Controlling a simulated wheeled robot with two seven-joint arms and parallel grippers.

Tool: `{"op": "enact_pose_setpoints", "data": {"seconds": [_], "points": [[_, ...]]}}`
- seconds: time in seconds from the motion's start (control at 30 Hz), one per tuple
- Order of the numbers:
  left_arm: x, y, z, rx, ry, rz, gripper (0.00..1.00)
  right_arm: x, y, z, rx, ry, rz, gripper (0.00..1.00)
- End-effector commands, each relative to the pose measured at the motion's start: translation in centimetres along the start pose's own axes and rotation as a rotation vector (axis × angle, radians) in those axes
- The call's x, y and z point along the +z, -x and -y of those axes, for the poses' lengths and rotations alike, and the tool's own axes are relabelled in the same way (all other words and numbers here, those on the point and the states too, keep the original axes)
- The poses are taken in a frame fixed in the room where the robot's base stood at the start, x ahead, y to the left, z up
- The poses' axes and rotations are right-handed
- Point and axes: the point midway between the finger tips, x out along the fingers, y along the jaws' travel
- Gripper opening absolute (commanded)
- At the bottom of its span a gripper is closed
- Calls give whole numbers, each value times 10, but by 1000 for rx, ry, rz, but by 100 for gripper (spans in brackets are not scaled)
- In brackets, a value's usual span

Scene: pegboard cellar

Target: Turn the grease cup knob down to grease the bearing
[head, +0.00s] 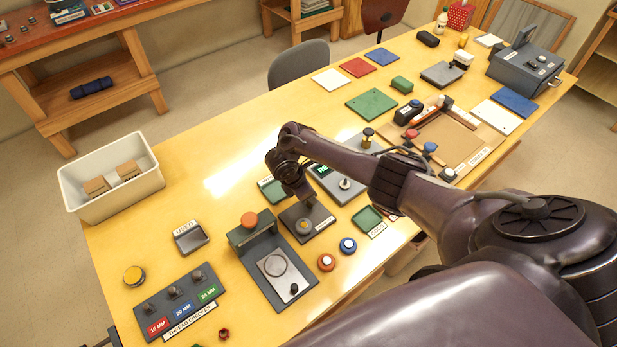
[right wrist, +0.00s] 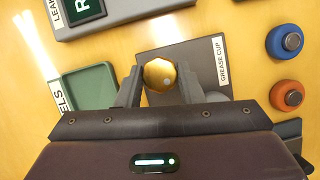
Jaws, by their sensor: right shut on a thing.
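The grease cup station is a dark plate (head: 322,212) on the yellow table, and its label reads GREASE CUP in the right wrist view (right wrist: 222,62). The brass, faceted grease cup knob (right wrist: 160,74) stands between the fingers of my right gripper (right wrist: 160,88), which is shut on it from both sides. In the head view my right gripper (head: 304,203) comes down over the plate and hides the knob. A round grey bearing part (head: 304,226) sits on the plate beside the gripper, partly hidden in the wrist view. My left gripper is not in view.
Close by are a leak tester (head: 338,184), a green tray (head: 368,219), a blue button (head: 348,245), an orange button (head: 326,262) and a grey press-like fixture (head: 258,248). A white bin (head: 112,195) stands at the left.

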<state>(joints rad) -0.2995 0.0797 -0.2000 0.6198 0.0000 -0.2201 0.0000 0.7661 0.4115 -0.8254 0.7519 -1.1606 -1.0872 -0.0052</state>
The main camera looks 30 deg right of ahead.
Motion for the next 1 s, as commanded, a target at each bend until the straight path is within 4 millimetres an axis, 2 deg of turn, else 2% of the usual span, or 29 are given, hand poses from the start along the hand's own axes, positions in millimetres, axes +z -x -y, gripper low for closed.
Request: {"op": "enact_pose_setpoints", "data": {"seconds": [0.2, 0.5, 1.0], "points": [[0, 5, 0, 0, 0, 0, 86, 1, 2, -3, -71, -178, -1, 11], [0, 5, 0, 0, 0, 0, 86, 1, 1, -4, -140, -347, 0, 11], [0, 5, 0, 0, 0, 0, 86, 2, 1, -5, -172, -429, 0, 11]]}}
